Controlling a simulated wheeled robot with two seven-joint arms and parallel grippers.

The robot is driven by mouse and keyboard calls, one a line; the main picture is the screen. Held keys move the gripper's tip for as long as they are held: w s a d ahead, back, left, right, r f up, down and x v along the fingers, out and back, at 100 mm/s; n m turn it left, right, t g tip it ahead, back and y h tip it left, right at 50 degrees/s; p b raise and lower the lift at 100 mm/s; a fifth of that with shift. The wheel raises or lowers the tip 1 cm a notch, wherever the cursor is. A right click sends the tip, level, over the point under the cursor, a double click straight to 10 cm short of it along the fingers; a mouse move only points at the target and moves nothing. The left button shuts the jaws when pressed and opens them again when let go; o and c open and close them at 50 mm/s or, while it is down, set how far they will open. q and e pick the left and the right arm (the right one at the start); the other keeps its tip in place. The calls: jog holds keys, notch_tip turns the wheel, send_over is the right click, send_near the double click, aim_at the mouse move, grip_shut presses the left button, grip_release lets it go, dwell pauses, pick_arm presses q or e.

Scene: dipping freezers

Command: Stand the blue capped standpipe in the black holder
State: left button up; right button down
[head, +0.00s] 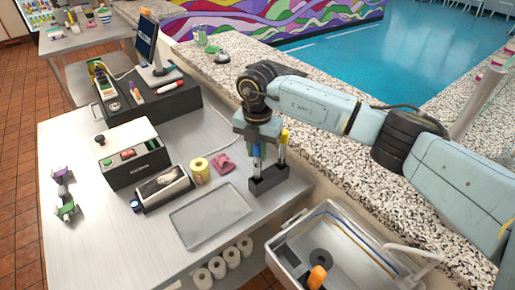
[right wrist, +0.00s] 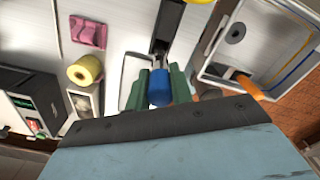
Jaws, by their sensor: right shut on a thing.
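My right gripper (head: 257,148) points down above the black holder (head: 268,183) on the steel table. It is shut on the blue capped standpipe (head: 257,163), which hangs about upright over the holder's left part. I cannot tell whether its lower end is inside the holder. In the right wrist view the blue cap (right wrist: 159,88) sits between the two green fingers (right wrist: 159,92), and the black holder (right wrist: 167,25) lies beyond it. A yellow capped standpipe (head: 283,143) stands at the holder's right part, close beside my gripper. My left gripper is not in view.
A sink (head: 325,240) with an orange-handled thing (head: 316,277) is at the front right. A grey tray (head: 210,215), a yellow roll (head: 199,170) and a pink cloth (head: 222,162) lie left of the holder. A speckled stone ledge (head: 330,140) runs behind.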

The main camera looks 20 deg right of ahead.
jog(key=shift+f, duration=0.25)
dwell(0.3)
jog(key=c, duration=1.1)
grip_release()
jog(key=shift+c, duration=0.2)
